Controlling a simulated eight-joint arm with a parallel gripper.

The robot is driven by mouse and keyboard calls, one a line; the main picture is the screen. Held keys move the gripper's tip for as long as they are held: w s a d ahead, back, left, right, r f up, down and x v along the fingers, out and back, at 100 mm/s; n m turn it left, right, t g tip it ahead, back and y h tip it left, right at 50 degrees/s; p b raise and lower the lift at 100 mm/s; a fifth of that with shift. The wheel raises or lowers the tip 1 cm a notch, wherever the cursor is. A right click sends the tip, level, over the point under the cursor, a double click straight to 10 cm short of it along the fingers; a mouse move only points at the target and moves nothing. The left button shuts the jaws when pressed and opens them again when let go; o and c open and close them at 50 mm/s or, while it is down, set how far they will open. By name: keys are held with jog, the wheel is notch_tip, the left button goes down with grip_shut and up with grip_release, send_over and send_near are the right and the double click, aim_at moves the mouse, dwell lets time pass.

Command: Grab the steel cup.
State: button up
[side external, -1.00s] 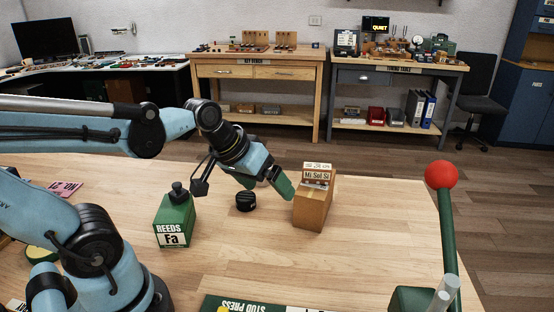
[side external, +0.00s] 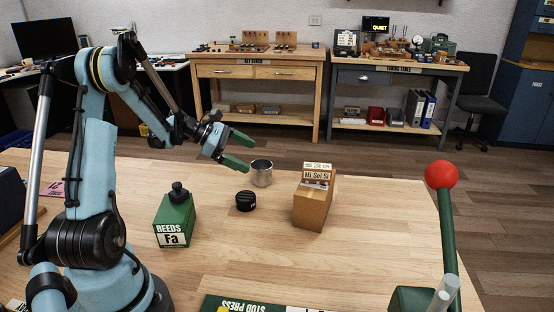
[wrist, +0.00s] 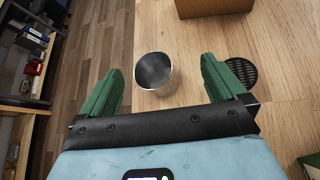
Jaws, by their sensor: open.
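My gripper (side external: 243,151) has two green fingers, spread apart and empty. In the side view it is just left of and above the cup. In the wrist view the cup (wrist: 156,72) shows between the two fingers of my gripper (wrist: 160,82), slightly ahead of them, its open rim facing the camera. No finger visibly touches it.
The black round piece (side external: 246,201) lies just in front of the cup. The cardboard box (side external: 312,205) labelled "Mi Sol Si" stands to the right. A green "REEDS Fa" box (side external: 175,220) stands front left. A green lever with a red ball (side external: 440,175) rises at right.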

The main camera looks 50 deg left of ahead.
aim_at(262, 173)
jog(key=a+n, duration=0.1)
jog(key=s+a+f+n+t, duration=0.1)
jog(key=a, duration=0.1)
jog(key=s+a+f+n, duration=0.1)
jog(key=shift+s+a+f+t+h, duration=0.1)
jog(key=shift+a+f+t+h, duration=0.1)
jog(key=shift+a+t+h, duration=0.1)
jog(key=x, duration=0.6)
jog(key=shift+w+d+f, duration=0.1)
jog(key=shift+w+d, duration=0.05)
jog(key=shift+w, duration=0.05)
jog(key=shift+d+x, duration=0.15)
jog(key=shift+x, duration=1.2)
jog(key=shift+d+x, duration=0.15)
jog(key=shift+x, duration=1.2)
jog(key=shift+s, duration=0.1)
jog(key=c, duration=1.1)
jog(key=shift+r, duration=0.25)
